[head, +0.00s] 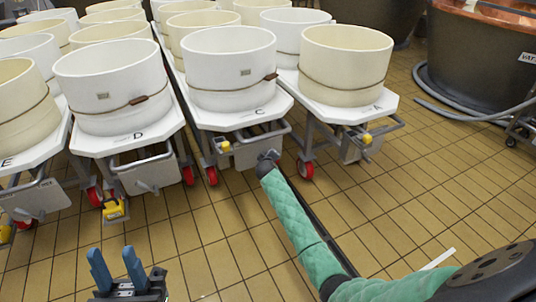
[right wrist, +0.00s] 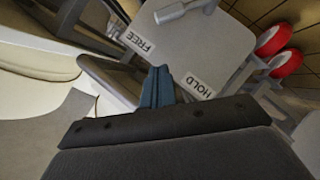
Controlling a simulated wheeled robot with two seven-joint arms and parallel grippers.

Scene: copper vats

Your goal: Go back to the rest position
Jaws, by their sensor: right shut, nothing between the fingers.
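My left gripper (head: 116,264) is at the bottom left of the head view, its two blue fingers apart with nothing between them. My right arm (head: 292,215), in a green quilted sleeve, reaches forward to the front of the trolley marked C (head: 258,117). The fingers of the right gripper are too small to make out there. In the right wrist view the blue fingers of my right gripper (right wrist: 158,82) are together and empty. They are close to a grey panel (right wrist: 190,55) with FREE and HOLD labels and a grey lever (right wrist: 184,10). I cannot tell whether they touch it.
White and cream tubs stand in rows on wheeled trolleys, such as the tub on C (head: 230,75) and the tub on A (head: 345,65). The trolley marked D (head: 130,140) is at left. A dark vat (head: 480,65) and hose (head: 450,112) are at right. Tiled floor is open at right.

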